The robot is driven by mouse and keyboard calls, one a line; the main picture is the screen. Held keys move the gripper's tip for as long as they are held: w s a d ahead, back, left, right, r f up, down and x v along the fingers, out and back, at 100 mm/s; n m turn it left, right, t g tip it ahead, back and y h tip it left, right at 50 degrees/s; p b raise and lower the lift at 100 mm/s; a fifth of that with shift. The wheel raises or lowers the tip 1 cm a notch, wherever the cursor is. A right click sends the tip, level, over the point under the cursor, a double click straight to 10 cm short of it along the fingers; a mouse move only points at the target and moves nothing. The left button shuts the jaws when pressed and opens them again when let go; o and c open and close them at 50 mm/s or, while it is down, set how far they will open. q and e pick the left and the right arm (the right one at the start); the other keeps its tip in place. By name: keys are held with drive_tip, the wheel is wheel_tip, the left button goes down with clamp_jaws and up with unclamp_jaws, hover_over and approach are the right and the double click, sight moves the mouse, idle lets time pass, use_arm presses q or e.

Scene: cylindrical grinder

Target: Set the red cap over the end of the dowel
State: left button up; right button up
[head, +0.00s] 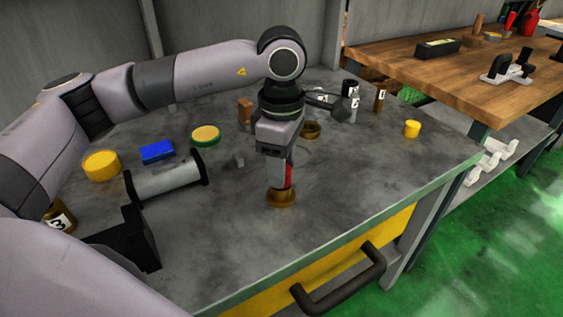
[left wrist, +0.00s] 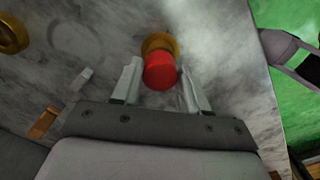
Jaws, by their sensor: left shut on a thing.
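My left gripper (head: 284,180) points down over the front middle of the grey table and is shut on the red cap (head: 288,176). In the left wrist view the red cap (left wrist: 160,72) sits between the two fingers (left wrist: 160,88). A brass round base (head: 281,197) stands on the table directly below the cap; it also shows behind the cap in the left wrist view (left wrist: 160,42). The cap hides the middle of this base. I cannot make out a dowel there, nor whether cap and base touch. My right gripper is not in view.
A second brass ring (head: 311,131) lies behind the gripper. A grey spool-like cylinder (head: 166,181), a blue block (head: 157,151), a green-rimmed yellow disc (head: 205,135) and a yellow cylinder (head: 101,165) are to the left. A small yellow cylinder (head: 412,128) stands right. The table's front right is clear.

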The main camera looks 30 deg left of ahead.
use_arm(q)
drive_tip(key=o, duration=1.1)
drive_tip(key=shift+r, duration=3.55)
